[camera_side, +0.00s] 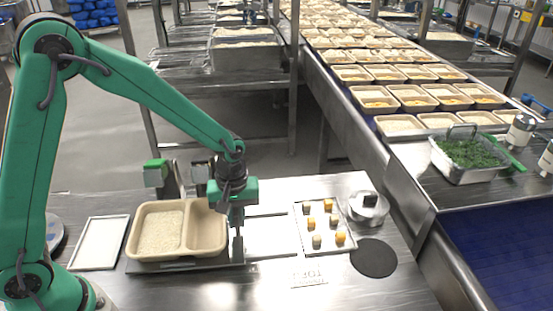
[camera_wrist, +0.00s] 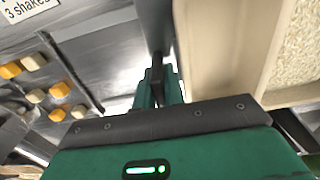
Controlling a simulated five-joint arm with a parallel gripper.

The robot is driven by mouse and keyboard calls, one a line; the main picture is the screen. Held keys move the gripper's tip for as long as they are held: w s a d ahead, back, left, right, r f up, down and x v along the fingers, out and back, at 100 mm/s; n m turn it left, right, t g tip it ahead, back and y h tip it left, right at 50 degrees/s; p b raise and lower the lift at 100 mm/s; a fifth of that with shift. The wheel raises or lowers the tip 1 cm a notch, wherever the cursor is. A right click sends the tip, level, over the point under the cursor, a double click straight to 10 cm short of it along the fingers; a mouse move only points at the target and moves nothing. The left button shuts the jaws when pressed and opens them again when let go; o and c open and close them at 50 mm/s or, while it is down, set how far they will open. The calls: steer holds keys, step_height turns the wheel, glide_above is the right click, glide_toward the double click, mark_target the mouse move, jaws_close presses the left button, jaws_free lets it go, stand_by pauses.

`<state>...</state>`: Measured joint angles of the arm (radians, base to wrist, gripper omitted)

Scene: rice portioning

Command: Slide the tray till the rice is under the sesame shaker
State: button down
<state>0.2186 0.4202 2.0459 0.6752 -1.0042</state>
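The beige two-compartment tray (camera_side: 185,228) sits on a dark low track on the steel bench. White rice (camera_side: 160,232) fills its left compartment; the right one looks empty. In the wrist view the tray wall (camera_wrist: 268,40) and rice (camera_wrist: 296,55) show at the right. My gripper (camera_side: 238,250) points down just right of the tray's right end, and its fingers look closed together in the wrist view (camera_wrist: 158,78). Whether they touch the tray I cannot tell. A green-topped device (camera_side: 156,172) stands behind the tray; I cannot tell whether it is the sesame shaker.
A small tray (camera_side: 325,246) of orange and pale cubes, a lidded round container (camera_side: 366,207) and a black disc (camera_side: 374,258) lie to the right. A white board (camera_side: 99,243) lies left. A printed label (camera_side: 308,278) is at the front. A conveyor with filled trays runs behind.

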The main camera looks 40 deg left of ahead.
steer(key=w+d, duration=0.8)
steer(key=shift+w+d+r, duration=0.1)
steer(key=shift+w, duration=0.05)
stand_by(0.5)
steer(key=c, duration=1.8)
jaws_free()
steer(key=shift+o, duration=0.2)
step_height(320, 180, up, 8)
